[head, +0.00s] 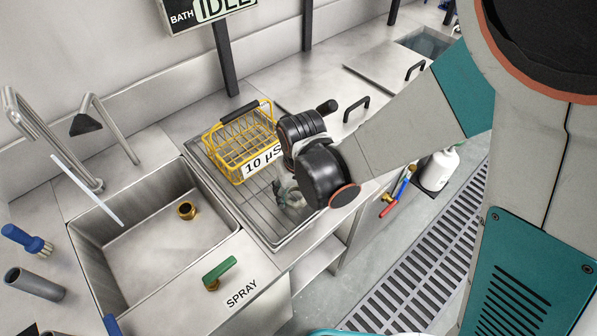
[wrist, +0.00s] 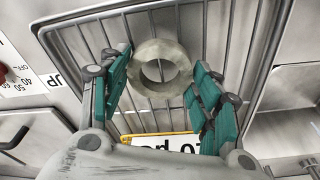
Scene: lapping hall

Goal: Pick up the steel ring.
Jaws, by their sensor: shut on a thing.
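The steel ring (wrist: 158,48) is a thick, dull grey ring with a round hole, seen in the wrist view against the wire rack (wrist: 237,45). My gripper (wrist: 160,75) has its teal-padded fingers on both sides of the ring and is shut on it. In the head view my gripper (head: 287,193) is low over the right part of the drain rack (head: 232,188), beside the yellow basket. The ring cannot be made out clearly there, and my wrist covers part of that area. Whether the ring touches the rack is hard to tell.
A yellow wire basket (head: 211,140) with a "10 µS" label stands close behind my gripper. A steel sink (head: 150,245) lies to the left, with a green-handled valve (head: 219,270) at its front. A white bottle (head: 438,168) and a floor grating (head: 415,270) are to the right.

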